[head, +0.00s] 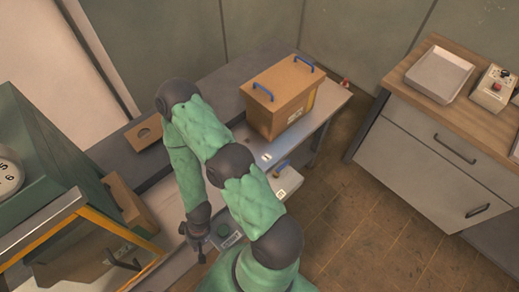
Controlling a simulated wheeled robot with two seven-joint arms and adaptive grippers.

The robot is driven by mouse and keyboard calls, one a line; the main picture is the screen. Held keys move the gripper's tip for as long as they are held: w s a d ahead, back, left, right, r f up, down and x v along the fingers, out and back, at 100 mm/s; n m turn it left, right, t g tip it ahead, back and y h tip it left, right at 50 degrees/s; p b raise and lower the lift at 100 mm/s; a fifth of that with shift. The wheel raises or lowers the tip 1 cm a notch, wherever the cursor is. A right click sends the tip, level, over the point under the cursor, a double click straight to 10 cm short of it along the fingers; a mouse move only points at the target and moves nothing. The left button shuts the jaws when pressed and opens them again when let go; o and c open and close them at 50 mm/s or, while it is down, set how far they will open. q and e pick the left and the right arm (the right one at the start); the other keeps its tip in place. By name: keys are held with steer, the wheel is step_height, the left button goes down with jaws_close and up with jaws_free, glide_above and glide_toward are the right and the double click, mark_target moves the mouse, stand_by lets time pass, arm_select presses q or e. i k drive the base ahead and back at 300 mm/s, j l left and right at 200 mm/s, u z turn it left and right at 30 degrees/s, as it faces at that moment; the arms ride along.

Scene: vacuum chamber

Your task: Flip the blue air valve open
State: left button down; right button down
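A small blue lever (281,166), which looks like the air valve, sits on a light grey block on the bench, just right of my arm. Its exact position, open or closed, is too small to tell. My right gripper (201,254) hangs pointing down at the end of the green-sleeved arm, over the front of the bench. It is to the left of and nearer than the blue lever, clearly apart from it. Its fingers are small and dark, so I cannot tell whether they are open. My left gripper does not show clearly.
A brown box (278,119) with two blue handles stands behind the lever. A small panel with a green button (223,230) is beside my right gripper. The green chamber (40,165) with a yellow-edged front stands left. A wooden-topped cabinet (430,165) stands right, with open floor between.

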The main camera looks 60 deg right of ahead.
mark_target(277, 173)
steer(key=k+l+z, duration=0.15)
steer(key=k+z, duration=0.3)
steer(key=k, duration=0.2)
steer(key=j+z, duration=0.15)
steer(key=z, duration=0.3)
steer(key=i+j+z, duration=0.1)
steer(key=z, duration=0.4)
steer(key=j+z, duration=0.2)
steer(key=z, duration=0.25)
steer(key=j+z, duration=0.15)
steer(key=z, duration=0.35)
steer(key=i+j, duration=0.35)
steer(key=k+l+z, duration=0.1)
steer(key=k+z, duration=0.2)
steer(key=i+z, duration=0.15)
steer(key=z, duration=0.2)
steer(key=i+j+z, duration=0.1)
steer(key=z, duration=0.3)
steer(key=i+j+z, duration=0.1)
steer(key=z, duration=0.25)
steer(key=j, duration=0.1)
